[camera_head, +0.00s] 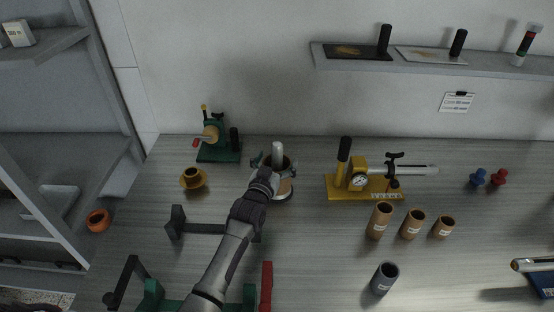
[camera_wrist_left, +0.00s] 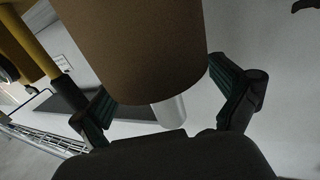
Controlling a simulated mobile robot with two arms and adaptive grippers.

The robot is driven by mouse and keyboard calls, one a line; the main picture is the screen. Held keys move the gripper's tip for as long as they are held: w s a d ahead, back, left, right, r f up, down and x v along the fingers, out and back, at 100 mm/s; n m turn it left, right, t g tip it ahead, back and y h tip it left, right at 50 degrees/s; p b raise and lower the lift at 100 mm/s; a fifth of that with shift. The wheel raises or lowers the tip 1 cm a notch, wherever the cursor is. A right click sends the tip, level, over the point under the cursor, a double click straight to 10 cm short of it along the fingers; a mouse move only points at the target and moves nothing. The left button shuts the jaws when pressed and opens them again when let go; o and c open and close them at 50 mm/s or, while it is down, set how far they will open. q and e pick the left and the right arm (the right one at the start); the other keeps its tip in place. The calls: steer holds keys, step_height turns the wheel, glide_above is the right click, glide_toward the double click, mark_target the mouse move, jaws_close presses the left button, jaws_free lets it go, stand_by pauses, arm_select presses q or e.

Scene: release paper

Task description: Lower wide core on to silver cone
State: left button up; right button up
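The wide core (camera_wrist_left: 135,50) is a brown cylinder that fills the upper middle of the left wrist view. In the head view its dark rim (camera_head: 288,162) circles the silver cone (camera_head: 277,150), an upright pale post whose top stands out above the rim. The cone also shows at the core's end in the wrist view (camera_wrist_left: 169,111). My left gripper (camera_head: 275,163) has a finger on each side of the core, with pads against or very near its wall. My wrist hides the core's lower part in the head view. My right gripper is not in view.
A round base (camera_head: 284,194) sits under the cone. A green press (camera_head: 219,150) stands left and a yellow press (camera_head: 352,188) with a gauge stands right. Several brown cores (camera_head: 411,224) and a grey cup (camera_head: 383,279) stand to the right. A dark rack (camera_head: 205,228) lies beside my arm.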

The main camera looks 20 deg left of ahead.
arm_select(q)
steer(key=shift+s+f, duration=0.15)
steer(key=shift+f, duration=0.35)
steer(key=shift+s+f, duration=0.3)
steer(key=s+r, duration=0.1)
steer(key=s, duration=1)
steer(key=shift+s+a+r, duration=0.15)
steer(key=shift+a+r, duration=0.1)
